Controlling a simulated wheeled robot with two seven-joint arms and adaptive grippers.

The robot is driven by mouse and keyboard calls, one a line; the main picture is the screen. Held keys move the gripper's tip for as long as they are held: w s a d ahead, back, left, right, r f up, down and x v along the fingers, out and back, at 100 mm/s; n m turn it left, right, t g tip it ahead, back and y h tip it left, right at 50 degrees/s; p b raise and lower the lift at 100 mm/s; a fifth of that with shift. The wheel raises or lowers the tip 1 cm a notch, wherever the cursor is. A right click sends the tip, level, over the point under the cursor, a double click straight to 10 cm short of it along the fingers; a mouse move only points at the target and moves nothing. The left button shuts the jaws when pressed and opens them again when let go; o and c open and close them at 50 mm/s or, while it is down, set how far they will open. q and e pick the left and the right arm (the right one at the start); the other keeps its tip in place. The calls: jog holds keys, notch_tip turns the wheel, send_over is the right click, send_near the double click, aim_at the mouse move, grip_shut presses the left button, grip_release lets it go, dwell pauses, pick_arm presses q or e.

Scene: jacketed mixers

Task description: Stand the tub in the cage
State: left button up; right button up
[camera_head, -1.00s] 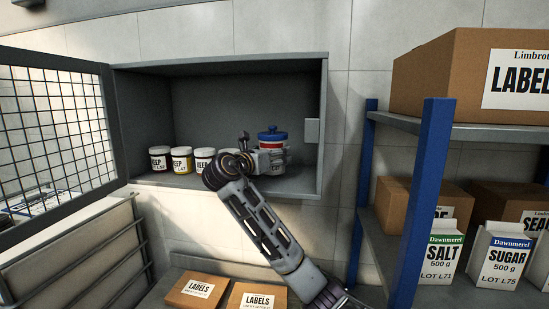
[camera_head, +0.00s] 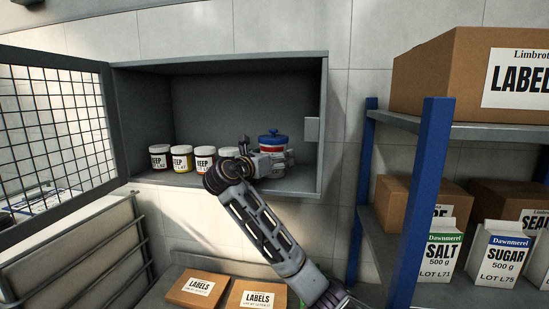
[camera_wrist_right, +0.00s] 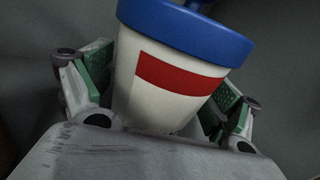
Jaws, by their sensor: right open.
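The tub (camera_head: 268,147), white with a red band and a blue lid, is upright inside the open cage (camera_head: 240,186), at the right end of its floor. My right gripper (camera_head: 276,160) reaches in from the front and hides the tub's lower part. In the right wrist view the tub (camera_wrist_right: 160,95) is between the green-padded fingers of my right gripper (camera_wrist_right: 158,100), which is open around it. The tub's base is hidden there. My left gripper is not in view.
Several small "KEEP" jars (camera_head: 182,158) stand in a row left of the tub. The mesh door (camera_head: 55,130) is swung open to the left. A blue-posted shelf (camera_head: 420,200) with boxes stands at right. Two label boxes (camera_head: 258,296) lie below.

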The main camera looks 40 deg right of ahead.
jog(key=shift+r, duration=0.1)
jog(key=b+v, duration=0.2)
jog(key=v, duration=0.8)
jog(key=shift+a+b, duration=0.25)
jog(key=shift+b, duration=0.15)
jog(key=shift+v, duration=0.75)
jog(key=shift+s, duration=0.1)
